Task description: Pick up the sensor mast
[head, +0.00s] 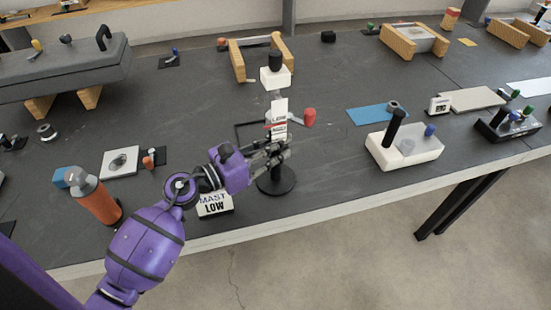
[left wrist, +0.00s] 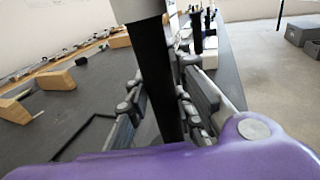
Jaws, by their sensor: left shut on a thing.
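The sensor mast (head: 276,115) stands upright on its round black base, near the front edge of the dark table. It has a white box with a black cap on top, labels on its post and a red knob at its right side. My left gripper (head: 268,158) is shut around the lower post, just above the base. In the left wrist view the black post (left wrist: 160,85) runs up between the two fingers (left wrist: 165,110). The fingers hide part of the post in the head view. My right gripper is in neither view.
An orange bottle (head: 95,196) is at the left. A white tray (head: 420,153) with upright items is at the right. Wooden blocks (head: 238,62) stand behind the mast.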

